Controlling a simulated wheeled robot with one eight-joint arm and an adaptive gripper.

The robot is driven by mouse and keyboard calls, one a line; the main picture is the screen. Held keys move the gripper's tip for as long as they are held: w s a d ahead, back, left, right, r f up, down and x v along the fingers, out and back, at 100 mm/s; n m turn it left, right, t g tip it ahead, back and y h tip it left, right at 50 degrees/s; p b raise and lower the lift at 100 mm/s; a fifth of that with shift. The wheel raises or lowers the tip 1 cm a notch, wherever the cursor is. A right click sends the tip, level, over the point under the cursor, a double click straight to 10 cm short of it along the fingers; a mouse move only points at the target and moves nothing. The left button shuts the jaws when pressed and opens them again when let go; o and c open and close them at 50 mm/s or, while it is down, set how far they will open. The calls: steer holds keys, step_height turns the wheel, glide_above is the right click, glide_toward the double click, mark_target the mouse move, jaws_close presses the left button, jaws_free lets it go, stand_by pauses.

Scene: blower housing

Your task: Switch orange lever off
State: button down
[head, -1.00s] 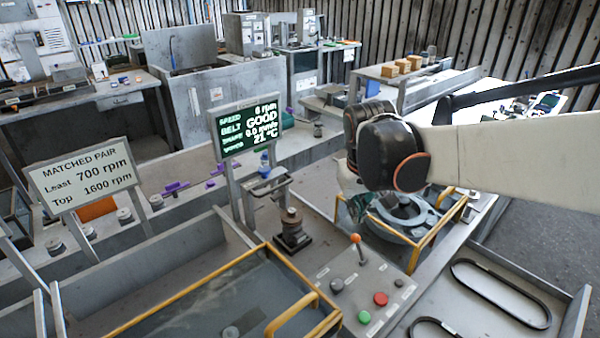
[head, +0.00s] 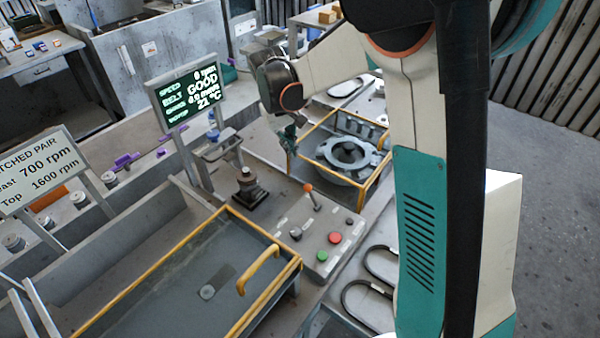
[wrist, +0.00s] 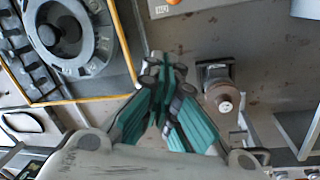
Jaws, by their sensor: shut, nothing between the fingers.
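The orange lever (head: 309,189) stands on the grey control panel (head: 304,240). It has an orange ball on a thin stalk that leans up and to the left in the head view. In the wrist view only a bit of the orange knob (wrist: 174,2) shows at the top edge, on the panel's edge (wrist: 200,5). My gripper (head: 291,151) is shut and empty, above the bench behind the panel, apart from the lever. In the wrist view its green fingers (wrist: 160,68) meet, pointing toward the panel side.
Red (head: 335,237) and green (head: 322,255) buttons and a dark knob (head: 295,233) share the panel. A yellow-railed blower housing (head: 347,158) is right of my gripper. A dark post (head: 249,187) and a screen (head: 188,95) reading GOOD stand left. A yellow-edged tray (head: 190,290) lies in front.

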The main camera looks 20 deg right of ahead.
mark_target(312, 196)
steer(key=shift+f, duration=0.1)
steer(key=s+d+f+b, duration=0.2)
steer(key=s+f, duration=0.1)
steer(key=f, duration=0.5)
steer(key=shift+s+f+b, duration=0.15)
steer(key=shift+s+b, duration=0.1)
steer(key=shift+b, duration=0.05)
steer(key=shift+s+d, duration=0.1)
stand_by(0.5)
steer(key=shift+s+d+r+t, duration=0.15)
steer(key=shift+r+t, duration=0.1)
steer(key=shift+t, duration=0.15)
